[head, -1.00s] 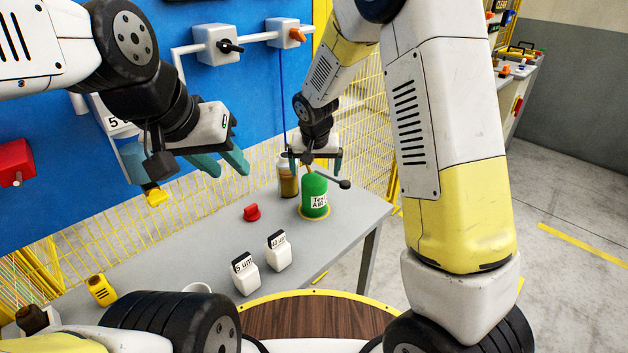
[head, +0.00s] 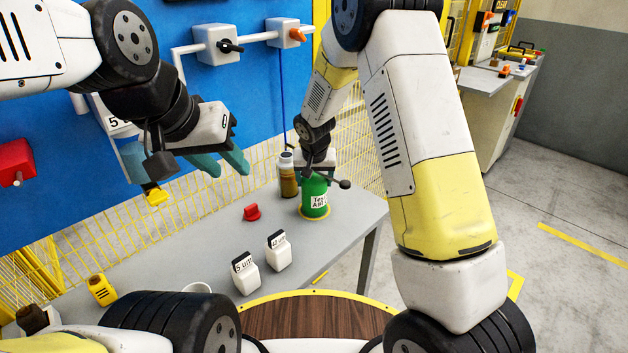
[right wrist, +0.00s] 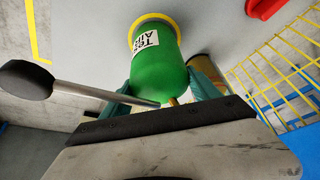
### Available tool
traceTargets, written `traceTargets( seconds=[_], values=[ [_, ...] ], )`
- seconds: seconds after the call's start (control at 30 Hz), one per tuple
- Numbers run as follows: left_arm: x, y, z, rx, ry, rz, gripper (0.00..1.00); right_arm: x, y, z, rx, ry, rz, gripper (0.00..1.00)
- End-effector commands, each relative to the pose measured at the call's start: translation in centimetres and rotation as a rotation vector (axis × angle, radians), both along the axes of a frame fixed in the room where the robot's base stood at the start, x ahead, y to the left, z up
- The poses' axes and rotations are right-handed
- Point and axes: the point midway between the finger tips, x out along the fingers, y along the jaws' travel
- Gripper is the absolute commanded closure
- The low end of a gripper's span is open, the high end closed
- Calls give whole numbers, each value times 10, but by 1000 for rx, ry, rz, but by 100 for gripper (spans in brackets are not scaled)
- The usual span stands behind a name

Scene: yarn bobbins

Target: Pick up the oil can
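An amber bottle with a pale cap (head: 288,178), which may be the oil can, stands on the grey table beside a green canister labelled like "Test Air" (head: 315,198). In the right wrist view the amber bottle (right wrist: 208,68) is partly hidden behind a finger. My right gripper (head: 316,172) is low over the green canister, pointing down. In the right wrist view its teal fingers (right wrist: 160,78) are apart, either side of the canister (right wrist: 158,62); I cannot tell whether they touch it. My left gripper (head: 229,166) is open and empty above the table's far side.
A red knob-like piece (head: 252,212) and two white blocks with labels (head: 245,276) (head: 278,254) sit on the grey table (head: 200,255). A yellow piece (head: 102,290) is at the left. Yellow mesh fencing (head: 100,240) and a blue panel stand behind. The table middle is mostly clear.

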Motion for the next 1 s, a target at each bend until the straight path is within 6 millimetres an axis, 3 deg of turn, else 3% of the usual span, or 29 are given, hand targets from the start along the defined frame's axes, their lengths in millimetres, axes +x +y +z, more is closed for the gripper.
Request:
traceTargets(
  seconds=[0.03, 0.27, 0.63, 0.9, 1.0],
  values=[
    [0, 0, 0, 0, 0, 0, 64, 0, 0, 0, 0, 0, 0, 55],
    [0, 0, 0, 0, 0, 0, 64, 0, 0, 0, 0, 0, 0, 100],
    [0, 0, 0, 0, 0, 0, 64, 1, 1, 5, 2, -3, 1, 100],
    [0, 0, 0, 0, 0, 0, 64, 1, 1, 37, 4, -6, -1, 100],
    [0, 0, 0, 0, 0, 0, 64, -20, -3, 39, -1, 0, 4, 100]
  ],
)
